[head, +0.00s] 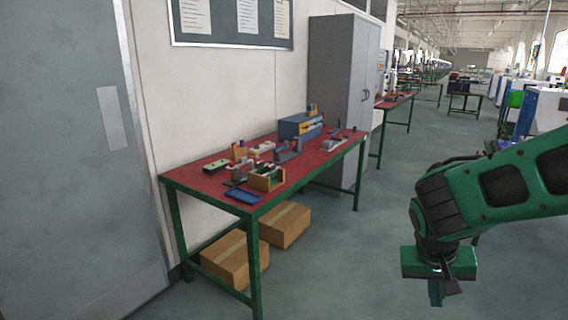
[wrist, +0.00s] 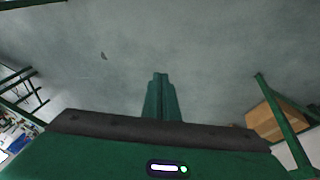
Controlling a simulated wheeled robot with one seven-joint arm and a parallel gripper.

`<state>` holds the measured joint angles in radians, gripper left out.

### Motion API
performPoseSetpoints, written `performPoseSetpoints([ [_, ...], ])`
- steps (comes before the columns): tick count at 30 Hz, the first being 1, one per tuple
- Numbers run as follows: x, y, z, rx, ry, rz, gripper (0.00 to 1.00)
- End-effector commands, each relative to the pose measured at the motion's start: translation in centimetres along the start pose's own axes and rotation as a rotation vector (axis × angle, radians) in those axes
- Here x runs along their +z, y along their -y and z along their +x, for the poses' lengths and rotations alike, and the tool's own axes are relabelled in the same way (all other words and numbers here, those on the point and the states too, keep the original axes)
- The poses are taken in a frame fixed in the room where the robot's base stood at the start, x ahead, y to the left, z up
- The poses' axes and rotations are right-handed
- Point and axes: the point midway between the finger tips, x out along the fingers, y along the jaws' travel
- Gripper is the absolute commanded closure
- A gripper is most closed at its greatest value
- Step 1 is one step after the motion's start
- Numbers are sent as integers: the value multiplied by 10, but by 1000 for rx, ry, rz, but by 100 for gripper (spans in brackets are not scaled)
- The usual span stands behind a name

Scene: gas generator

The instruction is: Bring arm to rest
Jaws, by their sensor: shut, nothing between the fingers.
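My green arm reaches in from the right edge of the head view, and my gripper (head: 436,297) hangs at its end, pointing down over open floor. It is to the right of the red-topped workbench (head: 200,181) and apart from it. In the wrist view my gripper (wrist: 160,78) shows its green fingers together, with nothing between them. Bare grey floor lies beyond the fingertips.
The workbench carries a blue box (head: 300,125), a wooden tray (head: 266,180) and small parts. Cardboard boxes (head: 285,224) sit beneath it. A grey cabinet (head: 337,80) stands behind. The floor between bench and arm is clear.

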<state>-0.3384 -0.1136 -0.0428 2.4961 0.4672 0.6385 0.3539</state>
Motion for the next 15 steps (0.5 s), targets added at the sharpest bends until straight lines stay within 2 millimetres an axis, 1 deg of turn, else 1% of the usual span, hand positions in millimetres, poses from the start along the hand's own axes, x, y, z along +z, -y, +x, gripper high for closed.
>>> performPoseSetpoints([
  [1, 6, -24, -2, -10, 35, 38, 100],
  [3, 18, -48, -6, -29, 84, 68, 100],
  [6, 38, -80, -12, -64, 148, 107, 100],
  [10, 68, -112, -23, -121, 217, 151, 100],
  [12, 83, -125, -28, -153, 243, 167, 100],
  [15, 101, -136, -36, -192, 270, 184, 100],
])
